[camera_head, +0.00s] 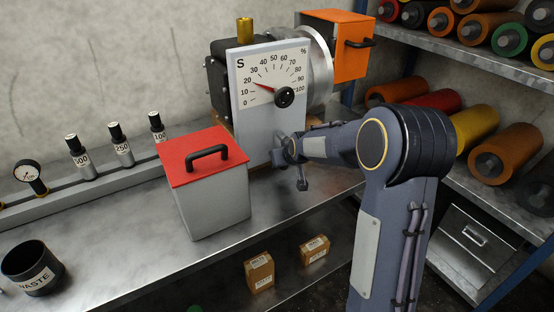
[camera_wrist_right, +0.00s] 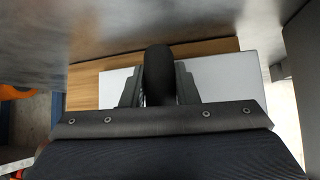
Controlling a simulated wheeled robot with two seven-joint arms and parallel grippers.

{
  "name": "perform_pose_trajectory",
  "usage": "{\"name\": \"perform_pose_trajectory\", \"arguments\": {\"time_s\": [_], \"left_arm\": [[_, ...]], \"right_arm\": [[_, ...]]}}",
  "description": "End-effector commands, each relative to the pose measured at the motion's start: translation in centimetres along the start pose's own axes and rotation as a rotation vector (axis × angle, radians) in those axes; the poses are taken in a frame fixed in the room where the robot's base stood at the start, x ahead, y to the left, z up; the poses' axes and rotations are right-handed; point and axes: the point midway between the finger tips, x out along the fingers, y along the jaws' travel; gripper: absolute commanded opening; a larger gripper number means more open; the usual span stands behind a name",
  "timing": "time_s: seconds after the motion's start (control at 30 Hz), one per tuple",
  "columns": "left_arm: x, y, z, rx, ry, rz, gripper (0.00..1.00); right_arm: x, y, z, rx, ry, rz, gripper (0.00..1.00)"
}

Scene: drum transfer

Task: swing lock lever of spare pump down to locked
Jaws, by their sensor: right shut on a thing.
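The spare pump (camera_head: 218,75) stands on the bench at the back, behind a white dial plate (camera_head: 255,110) marked S, its needle near 20. My right arm reaches in from the right, and my right gripper (camera_head: 285,152) is at the lower right edge of the plate. In the right wrist view, the gripper (camera_wrist_right: 158,92) is shut on a black rounded grip, which I take for the lock lever (camera_wrist_right: 157,68). The lever's angle cannot be told; my wrist hides most of it in the head view. My left gripper is not in view.
A grey box with a red lid (camera_head: 212,195) stands close left of the gripper. An orange box (camera_head: 345,50) is behind. A shelf of coloured rolls (camera_head: 470,125) is at right. Weights (camera_head: 120,145) and a waste bin (camera_head: 30,268) are at left.

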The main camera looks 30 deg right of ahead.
Motion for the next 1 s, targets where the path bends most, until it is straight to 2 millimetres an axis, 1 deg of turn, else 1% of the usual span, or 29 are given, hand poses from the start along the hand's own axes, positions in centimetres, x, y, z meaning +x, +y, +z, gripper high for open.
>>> {"name": "perform_pose_trajectory", "arguments": {"time_s": [0.47,0.5,0.63,0.67,0.9,1.0], "left_arm": [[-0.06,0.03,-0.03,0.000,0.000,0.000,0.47],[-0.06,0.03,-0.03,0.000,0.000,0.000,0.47],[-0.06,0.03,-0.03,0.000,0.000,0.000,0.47],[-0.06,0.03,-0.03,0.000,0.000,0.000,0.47],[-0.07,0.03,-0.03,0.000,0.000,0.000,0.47],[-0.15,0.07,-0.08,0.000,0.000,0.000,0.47]], "right_arm": [[0.06,0.39,-0.02,-0.016,0.003,0.012,0.00],[0.06,0.39,-0.02,-0.016,0.003,0.012,0.30],[0.06,0.36,-0.02,-0.014,0.003,0.011,0.47],[0.05,0.35,-0.02,-0.014,0.003,0.011,0.49],[0.00,0.29,-0.04,-0.011,0.003,0.010,0.49],[-0.62,0.27,-0.14,-0.012,0.004,0.010,0.49]]}}
